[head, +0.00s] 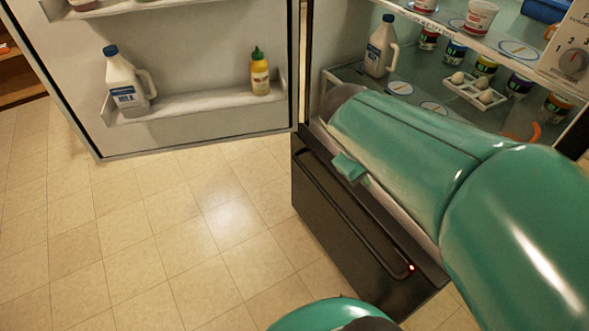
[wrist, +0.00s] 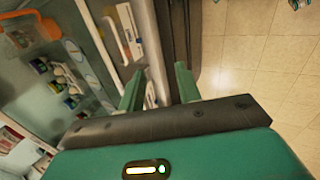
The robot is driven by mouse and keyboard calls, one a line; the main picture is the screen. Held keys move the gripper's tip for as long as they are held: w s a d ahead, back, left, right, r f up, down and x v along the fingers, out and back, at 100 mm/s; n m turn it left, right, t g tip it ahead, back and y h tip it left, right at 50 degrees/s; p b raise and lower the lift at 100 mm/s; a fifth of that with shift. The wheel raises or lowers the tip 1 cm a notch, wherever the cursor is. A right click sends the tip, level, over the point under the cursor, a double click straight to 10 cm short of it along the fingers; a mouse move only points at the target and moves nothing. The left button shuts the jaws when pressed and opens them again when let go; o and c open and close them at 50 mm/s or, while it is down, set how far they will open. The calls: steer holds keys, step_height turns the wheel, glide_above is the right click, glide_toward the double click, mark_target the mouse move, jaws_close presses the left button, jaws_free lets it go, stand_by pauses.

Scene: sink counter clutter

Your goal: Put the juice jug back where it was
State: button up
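Two pale jugs with blue caps show in the head view, and I cannot tell which is the juice jug. One jug (head: 124,84) stands in the open fridge door's shelf, with a blue label and a side handle. The other jug (head: 380,48) stands on a shelf inside the fridge, at its left side. My gripper (wrist: 158,84) has its two green fingers apart in the wrist view, with nothing held between them. In the head view it is mostly hidden by my arm, low at the fridge's front edge, above the drawer. Both jugs are clear of it.
A yellow bottle (head: 260,72) shares the door shelf (head: 185,104). Inside the fridge are an egg holder (head: 462,88), several small tubs, round plates and an orange curved item (head: 537,133). The dark drawer (head: 345,240) is below. The tiled floor (head: 130,240) is clear.

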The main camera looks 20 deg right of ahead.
steer(key=a+r+m+t+y, duration=0.1)
steer(key=a+r+t+y, duration=0.1)
steer(key=a, duration=0.6)
steer(key=s+a+r+m+t+y, duration=0.1)
steer(key=a+r+t+y, duration=0.1)
steer(key=a, duration=0.6)
steer(key=shift+t+y, duration=0.4)
steer(key=shift+y, duration=0.4)
